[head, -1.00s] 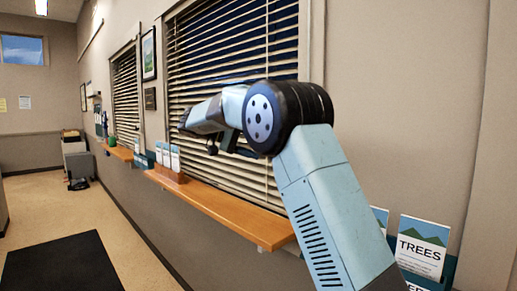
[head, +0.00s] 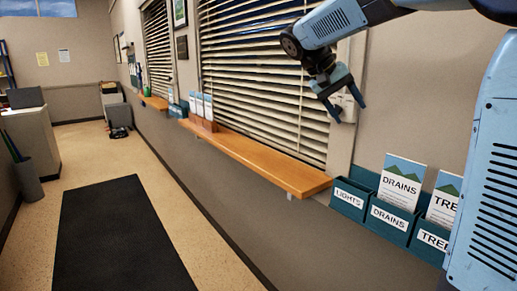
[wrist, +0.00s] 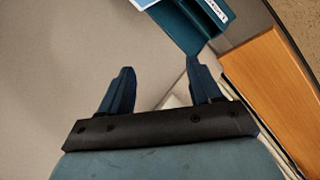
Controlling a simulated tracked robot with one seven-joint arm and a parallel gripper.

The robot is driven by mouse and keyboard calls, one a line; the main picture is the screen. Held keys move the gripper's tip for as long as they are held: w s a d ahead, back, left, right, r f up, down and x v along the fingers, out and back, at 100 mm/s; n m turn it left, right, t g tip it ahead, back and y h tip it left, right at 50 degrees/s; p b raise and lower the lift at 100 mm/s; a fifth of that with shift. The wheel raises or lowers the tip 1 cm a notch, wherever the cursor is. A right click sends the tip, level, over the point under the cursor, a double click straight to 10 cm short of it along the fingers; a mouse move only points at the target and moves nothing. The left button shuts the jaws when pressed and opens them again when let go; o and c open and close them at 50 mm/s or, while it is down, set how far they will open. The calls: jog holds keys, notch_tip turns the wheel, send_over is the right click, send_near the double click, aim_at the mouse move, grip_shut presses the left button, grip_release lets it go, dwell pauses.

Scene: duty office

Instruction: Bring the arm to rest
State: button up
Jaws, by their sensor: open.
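My gripper (head: 347,108) is in the upper right of the head view, in front of the right edge of the blinds. Its two dark blue fingers are apart and nothing is between them. It hangs above the right end of the wooden ledge (head: 262,156), clear of it. In the wrist view my gripper (wrist: 158,92) also shows its fingers spread and empty, with the ledge (wrist: 270,85) to the right. My arm reaches in from the right side of the head view.
Teal leaflet holders labelled LIGHTS (head: 350,198), DRAINS (head: 389,223) and TREES hang on the wall at right. A leaflet stand (head: 201,110) is on the ledge. A dark mat (head: 117,235) lies on the open floor. A counter (head: 33,140) stands at left.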

jog(key=s+f+t+y, duration=0.1)
jog(key=s+f, duration=0.3)
jog(key=s, duration=0.4)
jog(key=s+f+n+t+y, duration=0.1)
jog(key=s+f+y, duration=0.3)
jog(key=s, duration=0.4)
jog(key=s+f+t+y, duration=0.2)
jog(key=s+f+t, duration=0.1)
jog(key=s, duration=0.5)
jog(key=shift+d+f, duration=0.45)
jog(key=shift+f, duration=0.35)
